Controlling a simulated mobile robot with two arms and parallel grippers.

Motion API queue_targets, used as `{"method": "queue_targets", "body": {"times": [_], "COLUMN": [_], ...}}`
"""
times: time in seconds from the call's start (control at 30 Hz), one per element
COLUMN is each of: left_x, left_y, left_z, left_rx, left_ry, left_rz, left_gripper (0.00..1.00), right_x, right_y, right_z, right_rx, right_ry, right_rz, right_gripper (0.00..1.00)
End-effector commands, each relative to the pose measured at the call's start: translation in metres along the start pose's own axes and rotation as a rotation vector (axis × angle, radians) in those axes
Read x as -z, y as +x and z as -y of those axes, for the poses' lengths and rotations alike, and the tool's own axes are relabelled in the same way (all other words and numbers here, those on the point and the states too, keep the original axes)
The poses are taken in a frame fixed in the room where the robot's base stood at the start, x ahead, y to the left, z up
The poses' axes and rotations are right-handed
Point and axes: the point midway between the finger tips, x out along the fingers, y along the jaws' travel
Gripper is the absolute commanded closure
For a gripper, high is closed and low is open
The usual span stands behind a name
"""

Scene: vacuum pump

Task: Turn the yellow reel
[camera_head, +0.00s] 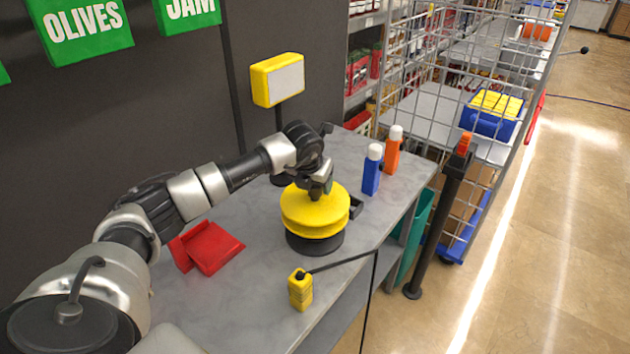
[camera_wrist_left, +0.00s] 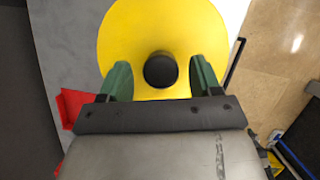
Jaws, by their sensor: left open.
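The yellow reel (camera_head: 316,215) sits on a black round base (camera_head: 315,243) on the grey table. In the left wrist view the reel (camera_wrist_left: 133,35) shows from above, with a black round knob (camera_wrist_left: 160,70) at its centre. My left gripper (camera_head: 318,192) is over the top of the reel, pointing down. In the left wrist view its two green fingers (camera_wrist_left: 160,78) are open, one on each side of the knob, with gaps between them and it. I cannot tell how far the fingertips reach down. My right gripper is not in view.
A red holder (camera_head: 208,247) lies on the table (camera_head: 238,313) left of the reel. A blue bottle (camera_head: 372,170) and an orange bottle (camera_head: 392,150) stand behind right. A yellow-framed screen (camera_head: 278,80) stands behind.

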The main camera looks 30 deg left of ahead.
Motion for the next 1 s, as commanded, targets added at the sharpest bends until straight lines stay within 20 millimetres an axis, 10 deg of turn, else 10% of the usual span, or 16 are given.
{"method": "queue_targets", "body": {"times": [0.47, 0.87, 1.0], "left_x": [0.000, 0.000, 0.000], "left_y": [0.015, 0.015, 0.015], "left_z": [0.000, 0.000, 0.000], "left_rx": [0.001, 0.001, 0.002], "left_ry": [0.001, 0.001, 0.003], "left_rz": [0.000, 0.000, 0.001], "left_gripper": [0.38, 0.99, 1.00], "right_x": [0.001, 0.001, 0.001], "right_y": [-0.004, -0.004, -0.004], "right_z": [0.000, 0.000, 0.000], "right_rx": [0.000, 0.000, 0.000], "right_ry": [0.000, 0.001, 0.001], "right_rz": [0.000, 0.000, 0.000], "right_gripper": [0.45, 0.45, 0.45]}}
